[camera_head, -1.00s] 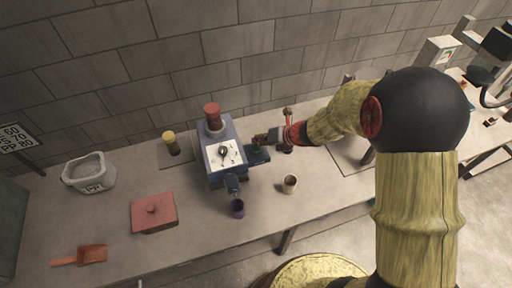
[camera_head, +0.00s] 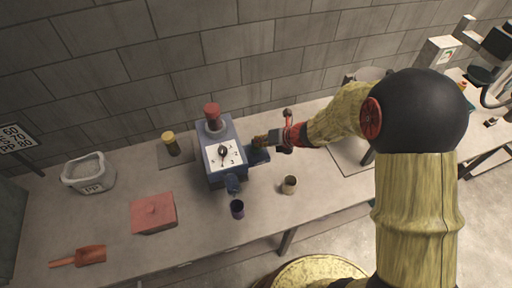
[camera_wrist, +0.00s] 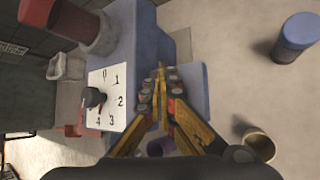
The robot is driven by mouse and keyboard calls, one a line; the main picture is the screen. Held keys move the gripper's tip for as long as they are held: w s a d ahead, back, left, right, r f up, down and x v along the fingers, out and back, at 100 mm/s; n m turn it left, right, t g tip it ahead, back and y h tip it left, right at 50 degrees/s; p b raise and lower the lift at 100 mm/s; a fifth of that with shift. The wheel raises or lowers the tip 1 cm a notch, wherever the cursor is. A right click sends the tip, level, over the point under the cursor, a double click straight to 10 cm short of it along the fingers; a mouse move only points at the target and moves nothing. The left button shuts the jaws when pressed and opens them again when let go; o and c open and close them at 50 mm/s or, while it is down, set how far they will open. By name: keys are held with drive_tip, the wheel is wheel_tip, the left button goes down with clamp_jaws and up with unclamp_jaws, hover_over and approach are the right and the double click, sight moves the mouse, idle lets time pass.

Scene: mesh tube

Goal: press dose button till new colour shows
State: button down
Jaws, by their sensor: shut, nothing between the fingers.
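A blue machine (camera_head: 238,131) with a red cylinder (camera_head: 212,112) on top stands on the bench. Its white dial face (camera_head: 227,164) carries numbers and a dark knob; it also shows in the wrist view (camera_wrist: 112,84). A blue block (camera_wrist: 194,92) juts from the machine's right side; I cannot tell whether it is the dose button. A purple cup (camera_head: 237,209) sits below the spout (camera_head: 232,184). My gripper (camera_head: 260,142) is shut and empty beside the machine's right side, over the blue block. Its fingertips (camera_wrist: 160,72) meet there; contact is unclear. The cup's inside is too dark to read.
A beige cup (camera_head: 289,184) stands right of the machine. A pale PP bin (camera_head: 91,186), a red lidded box (camera_head: 153,215), an orange scoop (camera_head: 84,257) and a yellow-topped jar (camera_head: 171,145) are to the left. A blue cylinder (camera_wrist: 295,38) stands right in the wrist view.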

drive_tip(key=shift+f+b, duration=0.35)
drive_tip(key=shift+f, duration=0.15)
drive_tip(key=shift+r, duration=0.15)
idle(0.5)
drive_tip(key=shift+r+p, duration=1.1)
drive_tip(key=shift+r, duration=0.05)
drive_tip(key=shift+r, duration=0.1)
wheel_tip(320, 180, up, 5)
drive_tip(key=p, duration=0.4)
idle(0.5)
